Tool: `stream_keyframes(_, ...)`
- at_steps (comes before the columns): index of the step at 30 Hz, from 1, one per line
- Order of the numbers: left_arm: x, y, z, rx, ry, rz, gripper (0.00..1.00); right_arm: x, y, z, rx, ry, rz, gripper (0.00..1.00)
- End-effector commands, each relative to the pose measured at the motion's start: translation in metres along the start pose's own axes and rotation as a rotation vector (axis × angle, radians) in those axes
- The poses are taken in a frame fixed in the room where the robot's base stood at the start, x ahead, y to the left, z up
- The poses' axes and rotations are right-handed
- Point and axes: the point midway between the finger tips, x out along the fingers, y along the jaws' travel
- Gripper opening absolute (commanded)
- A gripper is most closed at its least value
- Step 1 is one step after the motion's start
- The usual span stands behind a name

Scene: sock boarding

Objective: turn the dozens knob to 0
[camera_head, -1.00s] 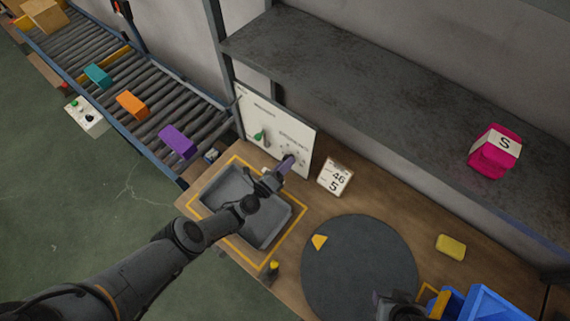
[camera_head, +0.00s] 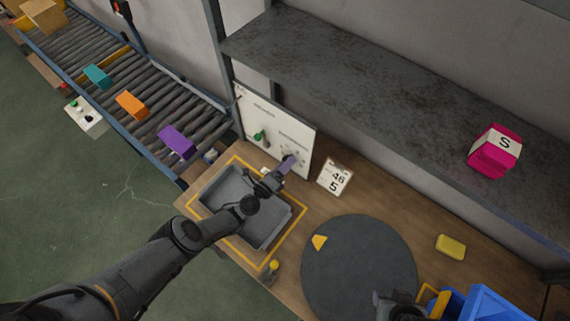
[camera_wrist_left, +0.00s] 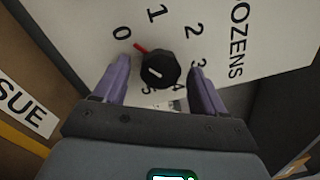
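The dozens knob (camera_wrist_left: 160,68) is black, with a short white line on its face, on a white panel marked "OZENS" in the left wrist view. Digits 0 to 5 ring it. A red pointer sticks out of its upper left side, towards the gap between 0 and 1. My left gripper (camera_head: 287,164) is open, its purple fingers on either side of the knob with visible gaps. In the head view the gripper largely hides the knob on the panel (camera_head: 276,123). My right gripper (camera_head: 395,300) is at the bottom edge, its fingers unclear.
A green knob (camera_head: 262,135) is on the same panel. A card reading 46 and 5 (camera_head: 335,178) stands to its right. A grey tray (camera_head: 228,185) lies below my left wrist. A round dark mat (camera_head: 355,265) and yellow block (camera_head: 450,247) are further right.

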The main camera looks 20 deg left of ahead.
Motion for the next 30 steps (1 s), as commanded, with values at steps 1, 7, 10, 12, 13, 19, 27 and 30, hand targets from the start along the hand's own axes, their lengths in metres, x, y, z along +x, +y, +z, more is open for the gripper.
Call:
stream_keyframes(1, 0.0, 0.0, 0.0, 0.0, 0.0, 0.0, 0.71, 0.0, 0.0, 0.0, 0.001, 0.0, -0.001, 0.43)
stream_keyframes(7, -0.001, 0.0, 0.0, 0.001, -0.001, 0.0, 0.71, -0.001, -0.001, 0.0, 0.003, 0.0, -0.002, 0.43)
stream_keyframes(10, -0.006, -0.001, 0.001, 0.001, 0.0, 0.001, 0.71, -0.004, -0.001, -0.001, 0.003, 0.0, -0.002, 0.43)
stream_keyframes(12, -0.013, -0.001, 0.001, 0.001, 0.0, 0.003, 0.71, -0.007, 0.0, -0.003, 0.003, 0.0, -0.002, 0.43)
stream_keyframes(13, -0.017, -0.001, 0.001, 0.001, 0.0, 0.003, 0.71, -0.009, 0.0, -0.003, 0.003, 0.0, -0.002, 0.43)
stream_keyframes(19, -0.05, -0.002, 0.002, 0.001, 0.001, 0.004, 0.71, -0.023, 0.001, -0.007, 0.0, 0.0, 0.0, 0.43)
stream_keyframes(27, -0.091, -0.001, 0.001, 0.001, 0.001, 0.002, 0.71, -0.035, 0.003, -0.011, -0.007, -0.001, 0.006, 0.43)
stream_keyframes(30, -0.1, 0.0, 0.001, 0.001, 0.0, 0.002, 0.71, -0.037, 0.003, -0.011, -0.007, -0.001, 0.005, 0.43)
